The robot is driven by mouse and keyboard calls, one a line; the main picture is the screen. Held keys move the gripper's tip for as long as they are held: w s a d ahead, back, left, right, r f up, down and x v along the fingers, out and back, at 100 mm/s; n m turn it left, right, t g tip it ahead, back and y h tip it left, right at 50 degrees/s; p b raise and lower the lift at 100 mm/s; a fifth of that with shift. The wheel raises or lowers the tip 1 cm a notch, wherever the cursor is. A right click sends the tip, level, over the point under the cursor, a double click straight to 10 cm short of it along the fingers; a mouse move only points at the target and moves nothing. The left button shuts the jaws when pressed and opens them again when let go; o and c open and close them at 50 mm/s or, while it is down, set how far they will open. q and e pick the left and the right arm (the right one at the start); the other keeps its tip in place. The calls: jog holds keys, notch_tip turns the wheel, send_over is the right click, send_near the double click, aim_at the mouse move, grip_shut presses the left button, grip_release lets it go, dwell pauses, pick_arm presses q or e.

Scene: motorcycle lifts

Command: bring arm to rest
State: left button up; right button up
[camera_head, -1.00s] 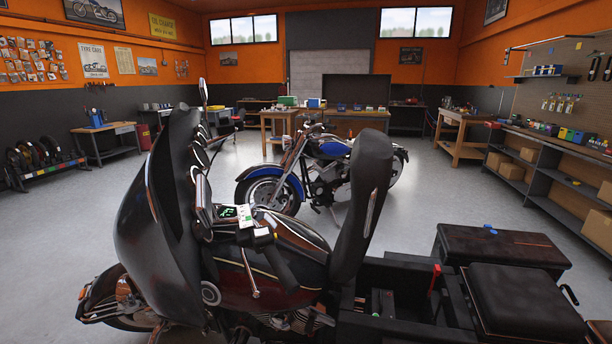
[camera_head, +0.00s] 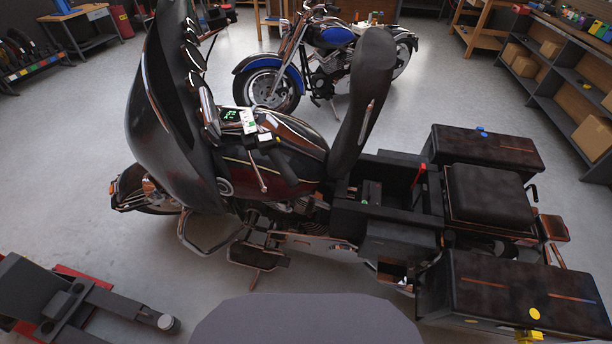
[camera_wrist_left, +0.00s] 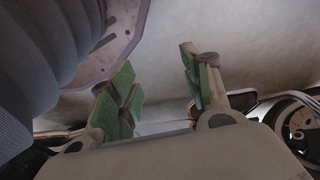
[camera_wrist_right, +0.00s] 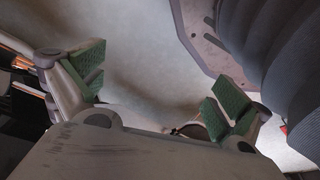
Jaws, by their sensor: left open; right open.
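My left gripper (camera_wrist_left: 160,95) shows in the left wrist view with its two green-padded fingers apart and nothing between them. My right gripper (camera_wrist_right: 160,95) shows in the right wrist view, also spread and empty. Grey ribbed parts and a plate of my own body are close beside each gripper. Neither arm shows in the head view. A dark motorcycle (camera_head: 275,160) with a tall windshield and seat stands in front of me in the head view. Its hard cases (camera_head: 520,295) are at the right.
A blue motorcycle (camera_head: 325,50) stands behind the dark one. A lift or jack part (camera_head: 70,305) lies on the floor at the lower left. Shelves with cardboard boxes (camera_head: 595,135) line the right side. Grey floor (camera_head: 80,130) is clear at the left.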

pick_arm(q)
jog(key=s+a+r+p, duration=0.2)
jog(key=s+a+p, duration=0.1)
jog(key=s+p, duration=0.5)
jog(key=s+a+r+g+y+p, duration=0.1)
jog(key=s+a+r+p, duration=0.1)
jog(key=s+p, duration=0.6)
jog(key=shift+s+a, duration=0.35)
jog(key=shift+a, duration=0.25)
pick_arm(e)
jog(key=s+d+r, duration=0.2)
jog(key=s+d, duration=0.1)
jog(key=s, duration=0.5)
jog(key=s+d+r+g+h, duration=0.1)
jog(key=s+d+r, duration=0.1)
jog(key=s, duration=0.6)
jog(key=shift+s+d, duration=0.35)
jog(key=shift+d, duration=0.25)
